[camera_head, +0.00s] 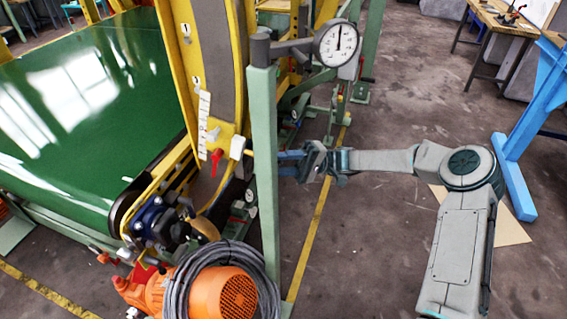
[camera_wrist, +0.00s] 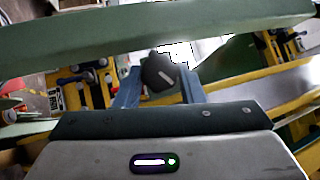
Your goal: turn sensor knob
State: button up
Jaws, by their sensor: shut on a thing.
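In the head view my gripper (camera_head: 285,162) reaches left to the green post (camera_head: 263,170). Its fingertips end at or behind the post there, and I cannot make out the knob in that view.
A round dial gauge (camera_head: 338,43) sits on an arm from the post top. A red handle (camera_head: 216,160) is left of the post. An orange motor (camera_head: 222,293) with coiled grey cable stands below. A blue frame (camera_head: 515,170) stands at right; floor between is open.

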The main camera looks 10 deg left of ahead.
jog(key=o, duration=0.7)
jog(key=v, duration=1.4)
jog(key=shift+b, duration=0.4)
jog(key=shift+a, duration=0.1)
